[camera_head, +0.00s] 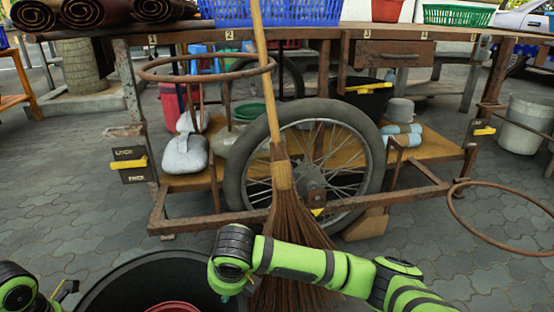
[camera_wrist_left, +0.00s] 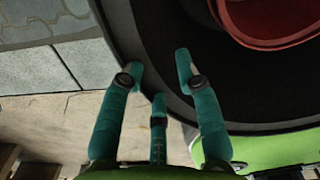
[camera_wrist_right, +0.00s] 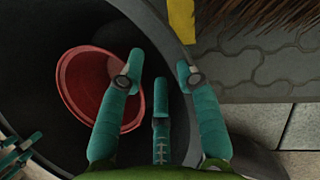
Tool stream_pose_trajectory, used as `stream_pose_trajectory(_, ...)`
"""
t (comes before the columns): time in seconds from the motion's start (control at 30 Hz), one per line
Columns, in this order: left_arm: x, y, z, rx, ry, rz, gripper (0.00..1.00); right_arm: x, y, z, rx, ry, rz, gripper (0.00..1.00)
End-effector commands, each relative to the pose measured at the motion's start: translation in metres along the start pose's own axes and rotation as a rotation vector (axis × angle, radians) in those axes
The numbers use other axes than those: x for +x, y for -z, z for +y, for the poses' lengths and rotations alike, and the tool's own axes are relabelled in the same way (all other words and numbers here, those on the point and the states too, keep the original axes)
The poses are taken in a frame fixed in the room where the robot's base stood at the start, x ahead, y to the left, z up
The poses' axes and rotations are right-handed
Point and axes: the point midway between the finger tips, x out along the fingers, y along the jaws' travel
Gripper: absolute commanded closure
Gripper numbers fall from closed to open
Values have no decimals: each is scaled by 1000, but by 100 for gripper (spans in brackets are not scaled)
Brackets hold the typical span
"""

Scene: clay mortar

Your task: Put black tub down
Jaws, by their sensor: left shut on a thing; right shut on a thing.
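The black tub (camera_head: 140,268) is at the bottom of the head view, cut off by the frame edge. A red bowl-like vessel (camera_head: 172,307) lies inside it; it also shows in the right wrist view (camera_wrist_right: 95,90). My left gripper (camera_wrist_left: 157,72) is shut on the tub's wall, with the rim (camera_wrist_left: 150,50) between its fingers. My right gripper (camera_wrist_right: 160,68) is shut on the tub's opposite side, around the rim. In the head view my right forearm crosses the tub's right side and hides part of it. The tub's underside is hidden, so I cannot tell whether it touches the ground.
A straw broom (camera_head: 290,225) stands just beyond the tub, against a wheel (camera_head: 345,130). A workbench (camera_head: 340,32) with a low shelf spans the scene. A rusty hoop (camera_head: 452,200) is at right. Grey paving (camera_head: 60,210) is clear at left.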

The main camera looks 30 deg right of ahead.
Motion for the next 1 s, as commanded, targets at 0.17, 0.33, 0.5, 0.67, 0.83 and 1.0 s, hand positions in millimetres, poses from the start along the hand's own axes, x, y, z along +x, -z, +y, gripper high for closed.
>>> stream_pose_trajectory(0.17, 14, -1, 4, -1, -10, -1, 100, 14, 5, -4, -4, 13, 0, 100)
stream_pose_trajectory(0.33, 14, 0, 3, -2, -9, 1, 44, 13, 6, -4, -3, 12, 4, 43)
stream_pose_trajectory(0.5, 14, 0, 2, -1, -5, 1, 44, 13, 6, -2, -2, 7, 3, 43)
stream_pose_trajectory(0.67, 10, 0, 1, 0, -3, -1, 44, 13, 6, -1, -1, 4, 2, 43)
stream_pose_trajectory(0.83, -12, -1, 0, 0, -1, -3, 44, 12, 5, -1, -1, 3, 1, 43)
stream_pose_trajectory(1.0, -50, -1, 1, 0, -3, -4, 44, 12, 5, 0, -1, 2, 1, 43)
